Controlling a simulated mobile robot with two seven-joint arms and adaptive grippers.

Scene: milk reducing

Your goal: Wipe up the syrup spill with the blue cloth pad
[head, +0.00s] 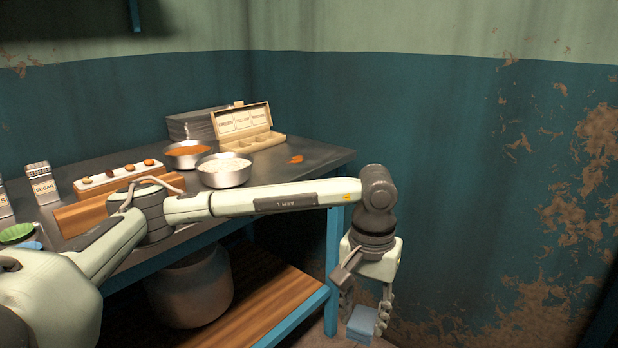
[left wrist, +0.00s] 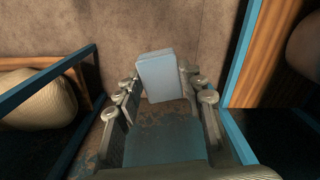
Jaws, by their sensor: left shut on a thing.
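The blue cloth pad (head: 361,323) is in my left gripper (head: 364,314), beyond the table's right end and below its top. In the left wrist view the pad (left wrist: 160,78) sits between the fingers of my left gripper (left wrist: 160,88), which is shut on it. A small orange-brown patch that looks like the syrup spill (head: 296,159) lies on the dark tabletop near its back right, well apart from the pad. My right gripper is not in view.
The table (head: 322,155) holds a metal bowl with orange contents (head: 187,150), a bowl with white contents (head: 224,167), a labelled wooden box (head: 262,142) and a sugar shaker (head: 41,185). A large pot (head: 190,292) stands on the lower shelf (head: 262,305). The wall is close behind.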

